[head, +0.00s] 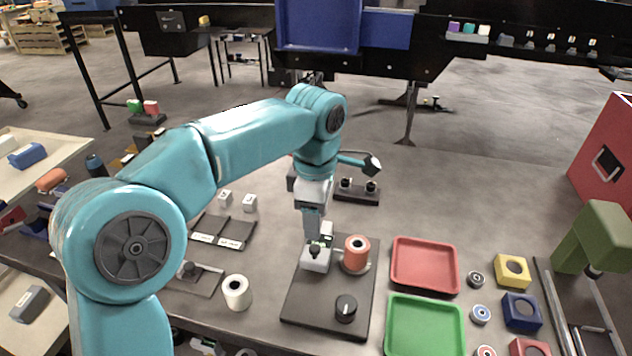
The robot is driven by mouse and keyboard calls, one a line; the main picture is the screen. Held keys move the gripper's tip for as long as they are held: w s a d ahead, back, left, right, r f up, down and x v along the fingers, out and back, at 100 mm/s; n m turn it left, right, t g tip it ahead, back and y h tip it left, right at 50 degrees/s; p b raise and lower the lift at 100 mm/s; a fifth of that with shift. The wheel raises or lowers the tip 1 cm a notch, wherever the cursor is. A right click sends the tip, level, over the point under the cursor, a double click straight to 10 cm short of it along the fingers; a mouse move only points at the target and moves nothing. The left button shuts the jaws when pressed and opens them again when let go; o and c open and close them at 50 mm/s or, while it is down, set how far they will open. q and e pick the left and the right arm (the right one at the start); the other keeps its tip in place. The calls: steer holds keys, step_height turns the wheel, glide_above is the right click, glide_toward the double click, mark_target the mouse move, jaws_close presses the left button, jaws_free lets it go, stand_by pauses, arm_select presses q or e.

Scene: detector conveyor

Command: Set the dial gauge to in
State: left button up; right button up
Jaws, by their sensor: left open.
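A dark base plate (306,306) lies on the table in front of me. It carries a small light-grey block (316,262) with a black knob on top, a red ring-shaped part (356,250) and a black round knob (346,308). I cannot tell for sure which of these is the dial gauge; the grey block may be it. My left gripper (318,238) points down, open, right over the grey block's black knob. Its fingers partly hide the block's top, and contact is unclear. My right gripper is not in view.
A red tray (424,265) and a green tray (424,326) lie right of the plate. A white roll (237,292) stands to its left. Coloured blocks and a green press-like stand (596,238) are at the right.

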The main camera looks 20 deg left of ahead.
arm_select(q)
step_height(320, 180, up, 9)
steer(key=p, duration=0.1)
steer(key=shift+s, duration=0.1)
stand_by(0.6)
